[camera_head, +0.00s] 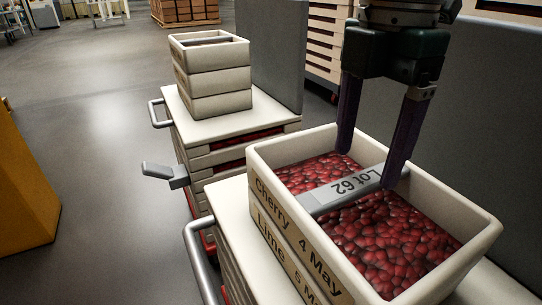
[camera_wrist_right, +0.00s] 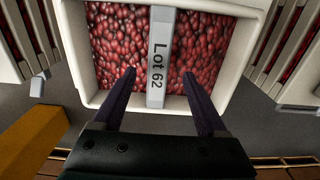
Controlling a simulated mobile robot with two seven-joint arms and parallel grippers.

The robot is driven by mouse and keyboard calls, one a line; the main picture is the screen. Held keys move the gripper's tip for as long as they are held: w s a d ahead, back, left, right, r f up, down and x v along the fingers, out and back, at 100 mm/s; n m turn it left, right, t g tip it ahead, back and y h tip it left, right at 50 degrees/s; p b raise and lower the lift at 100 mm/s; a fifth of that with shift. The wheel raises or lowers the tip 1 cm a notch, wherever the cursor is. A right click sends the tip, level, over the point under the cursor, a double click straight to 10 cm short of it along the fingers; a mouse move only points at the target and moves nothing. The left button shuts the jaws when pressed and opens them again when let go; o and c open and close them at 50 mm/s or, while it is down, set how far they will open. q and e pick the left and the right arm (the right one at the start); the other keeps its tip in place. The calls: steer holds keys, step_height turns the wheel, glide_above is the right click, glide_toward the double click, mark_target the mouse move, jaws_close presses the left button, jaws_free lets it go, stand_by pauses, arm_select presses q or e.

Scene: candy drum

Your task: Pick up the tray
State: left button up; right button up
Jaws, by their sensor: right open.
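The tray (camera_head: 266,199) is cream, labelled "Cherry 4 May", and filled with red candies. It sits on another tray labelled "Lime" (camera_head: 283,252) on the near cart. A grey bar marked "Lot 62" (camera_head: 325,196) crosses its middle. In the right wrist view the bar (camera_wrist_right: 159,65) runs up the middle of the tray (camera_wrist_right: 255,25). My right gripper (camera_head: 366,170) is open above the tray, its purple fingers on either side of the bar. In the wrist view its fingers (camera_wrist_right: 160,85) stand apart around the bar. I cannot tell whether they touch it. My left gripper is not in view.
A second cart (camera_head: 190,122) behind holds a stack of cream trays (camera_head: 222,80), with a dark grey panel (camera_head: 275,50) beside it. A yellow block (camera_head: 22,190) stands at the left. The grey floor (camera_head: 100,110) between is clear.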

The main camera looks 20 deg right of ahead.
mark_target(358, 181)
step_height(358, 181, down, 5)
steer(key=b, duration=0.3)
steer(key=shift+f, duration=0.15)
steer(key=shift+w, duration=0.1)
steer(key=shift+c, duration=0.6)
steer(key=c, duration=1.1)
jaws_close()
